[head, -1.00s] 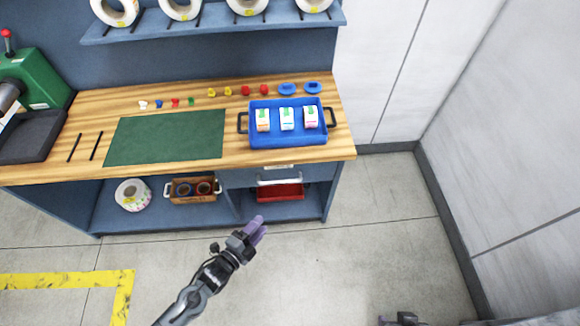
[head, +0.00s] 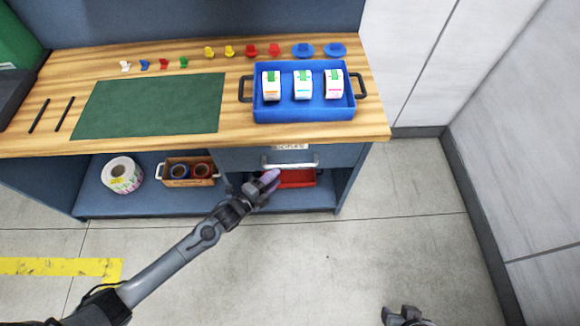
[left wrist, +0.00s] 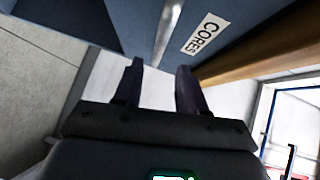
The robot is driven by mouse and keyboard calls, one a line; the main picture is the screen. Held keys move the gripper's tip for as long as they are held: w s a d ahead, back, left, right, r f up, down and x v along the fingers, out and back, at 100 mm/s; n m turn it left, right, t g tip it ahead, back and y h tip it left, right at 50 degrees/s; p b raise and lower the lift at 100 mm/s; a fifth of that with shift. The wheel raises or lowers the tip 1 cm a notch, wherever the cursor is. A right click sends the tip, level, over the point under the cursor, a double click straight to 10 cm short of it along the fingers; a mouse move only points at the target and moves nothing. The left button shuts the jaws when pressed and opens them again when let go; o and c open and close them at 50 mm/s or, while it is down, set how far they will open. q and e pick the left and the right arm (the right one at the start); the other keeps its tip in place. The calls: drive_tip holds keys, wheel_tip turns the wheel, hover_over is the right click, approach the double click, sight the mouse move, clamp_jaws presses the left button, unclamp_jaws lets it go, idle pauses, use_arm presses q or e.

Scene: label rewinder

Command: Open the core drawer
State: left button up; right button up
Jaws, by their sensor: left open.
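The core drawer (head: 340,156) is a blue-grey front under the right end of the wooden bench top, and it looks shut. Its silver bar handle (head: 290,164) sits below a small label, which reads CORES (left wrist: 204,34) in the left wrist view. My left gripper (head: 270,178) is just in front of and below the handle. In the left wrist view its two dark fingers (left wrist: 158,80) are apart and empty, with the handle (left wrist: 168,28) beyond the tips, apart from them. My right gripper (head: 404,315) is at the bottom edge, partly cut off; its jaws are unclear.
A red bin (head: 298,180) stands on the shelf under the drawer. A box of tape rolls (head: 190,180) and a label roll (head: 122,174) are left of it. A blue tray (head: 304,112) with three small rolls sits above on the bench (head: 60,88). The floor in front is clear.

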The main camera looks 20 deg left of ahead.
sight(290, 165)
use_arm(q)
drive_tip(key=b+x, duration=0.2)
drive_tip(key=x, duration=0.6)
drive_tip(key=shift+w+d+f, duration=0.1)
drive_tip(key=shift+w+d, duration=0.05)
drive_tip(key=shift+w, duration=0.05)
drive_tip(key=shift+c, duration=0.3)
clamp_jaws()
